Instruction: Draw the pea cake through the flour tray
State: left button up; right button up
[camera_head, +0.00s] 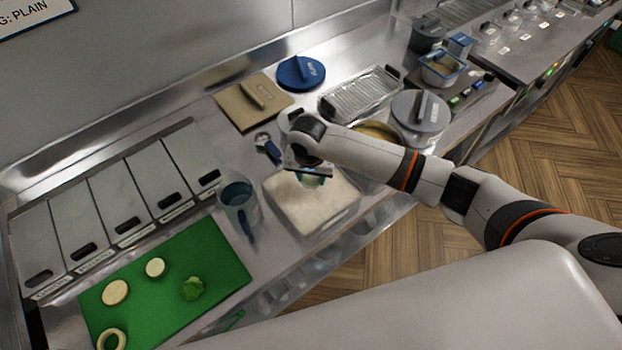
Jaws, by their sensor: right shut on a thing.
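The flour tray (296,205) is a light square tray of pale flour near the front edge of the steel counter. My right gripper (310,178) points down over the tray's far part. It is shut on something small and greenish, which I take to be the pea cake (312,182). The gripper and wrist hide most of it, and I cannot tell whether it touches the flour. My left gripper is not in view.
A blue-grey jug (239,202) stands left of the tray. A green board (215,262) holds pale rounds and a green leafy piece. Lidded bins (115,205) line the left.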

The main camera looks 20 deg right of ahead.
aim_at(311, 178)
jog(key=shift+r, duration=0.6)
jog(key=shift+r, duration=1.5)
